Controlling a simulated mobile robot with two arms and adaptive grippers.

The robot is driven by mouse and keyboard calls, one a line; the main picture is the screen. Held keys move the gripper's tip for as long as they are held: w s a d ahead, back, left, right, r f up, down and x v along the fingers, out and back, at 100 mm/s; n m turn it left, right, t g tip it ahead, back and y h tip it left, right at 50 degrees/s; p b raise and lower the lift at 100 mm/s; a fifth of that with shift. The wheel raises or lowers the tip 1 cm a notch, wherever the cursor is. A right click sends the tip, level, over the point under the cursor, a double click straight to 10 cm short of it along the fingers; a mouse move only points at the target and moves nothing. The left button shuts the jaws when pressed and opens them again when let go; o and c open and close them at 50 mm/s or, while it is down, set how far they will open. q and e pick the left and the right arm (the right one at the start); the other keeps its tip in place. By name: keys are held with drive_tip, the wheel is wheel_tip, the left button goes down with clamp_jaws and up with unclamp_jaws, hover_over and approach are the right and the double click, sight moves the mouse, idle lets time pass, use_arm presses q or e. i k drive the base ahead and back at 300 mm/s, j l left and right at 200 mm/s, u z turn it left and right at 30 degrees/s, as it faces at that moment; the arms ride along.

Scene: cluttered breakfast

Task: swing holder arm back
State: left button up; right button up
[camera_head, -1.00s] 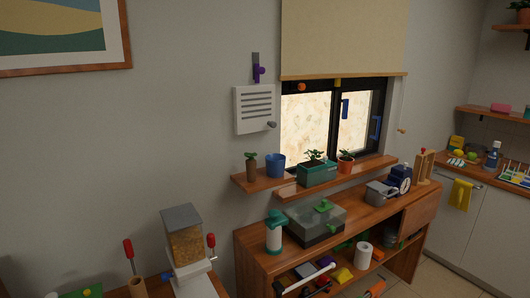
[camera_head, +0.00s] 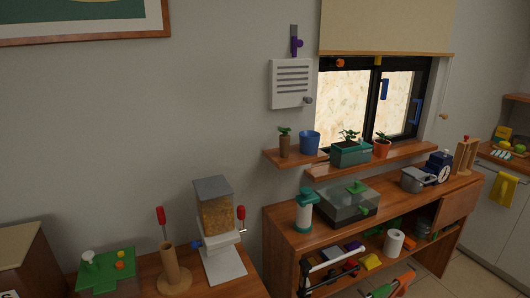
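No holder arm can be picked out for certain. A thin white bar with dark ends (camera_head: 333,264) sticks out at the front left of the low cabinet's open shelf; I cannot tell whether it is the holder arm. A white roll (camera_head: 394,242) stands on that shelf, to the right of the bar. A brown wooden post on a round base (camera_head: 172,268), with a red-handled tool at it, stands on the left counter.
The wooden cabinet (camera_head: 283,232) carries a green-and-white dispenser (camera_head: 305,212), a clear-lidded box (camera_head: 345,205) and a grey pot (camera_head: 412,180). A grain dispenser (camera_head: 216,212) stands on the left counter beside a green board (camera_head: 105,272). Plants line the wall shelf (camera_head: 320,174).

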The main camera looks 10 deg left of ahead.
sight(160, 212)
drive_tip(key=u, duration=0.95)
